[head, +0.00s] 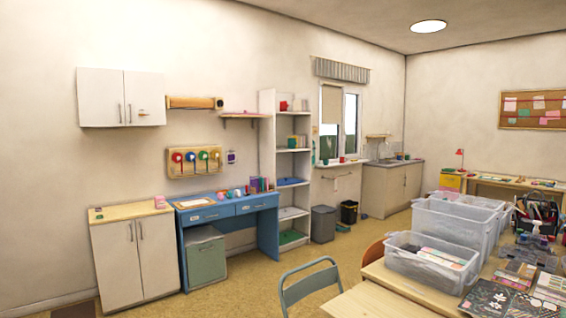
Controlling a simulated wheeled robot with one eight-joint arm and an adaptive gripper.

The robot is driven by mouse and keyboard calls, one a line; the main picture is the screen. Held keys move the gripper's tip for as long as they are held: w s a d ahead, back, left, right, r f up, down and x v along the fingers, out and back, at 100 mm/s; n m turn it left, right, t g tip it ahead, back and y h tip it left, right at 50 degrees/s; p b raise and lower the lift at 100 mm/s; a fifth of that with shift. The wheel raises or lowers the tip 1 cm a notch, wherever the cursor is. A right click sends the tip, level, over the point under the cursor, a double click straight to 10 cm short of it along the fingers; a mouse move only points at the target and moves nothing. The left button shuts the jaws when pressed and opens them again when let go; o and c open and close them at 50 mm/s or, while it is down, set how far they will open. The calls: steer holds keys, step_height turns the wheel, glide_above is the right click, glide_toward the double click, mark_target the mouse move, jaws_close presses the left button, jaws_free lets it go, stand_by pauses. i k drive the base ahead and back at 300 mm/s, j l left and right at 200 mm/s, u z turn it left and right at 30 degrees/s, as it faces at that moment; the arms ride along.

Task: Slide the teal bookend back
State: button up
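I cannot make out the teal bookend for certain at this distance. A row of small upright books (258,185) stands at the right end of the blue desk (228,203), against the wall. Any bookend beside them is too small to tell. Another small group of coloured upright items (298,141) stands on a shelf of the tall white shelf unit (268,130). My gripper is not in view.
A grey bin (323,224) and a black bin (349,212) stand right of the shelf unit. A blue-grey chair (309,282) and a wooden table with clear plastic boxes (432,264) fill the right foreground. Open floor lies before the desk.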

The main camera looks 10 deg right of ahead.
mark_target(291, 143)
steer(key=i+j+u, duration=0.2)
steer(key=i, duration=0.15)
steer(key=i+u, duration=0.55)
steer(key=i, duration=1.9)
steer(key=i+l+z, duration=0.1)
steer(key=i+z, duration=0.25)
steer(key=i, duration=0.15)
steer(key=i+z, duration=0.4)
steer(key=i+j+z, duration=0.35)
steer(key=i, duration=0.25)
steer(key=i+j+z, duration=0.25)
steer(key=i+z, duration=0.15)
steer(key=i+l+z, duration=0.25)
steer(key=i+z, duration=0.15)
steer(key=i, duration=0.2)
steer(key=i+z, duration=0.35)
steer(key=i, duration=0.25)
steer(key=i+z, duration=0.4)
steer(key=i, duration=0.25)
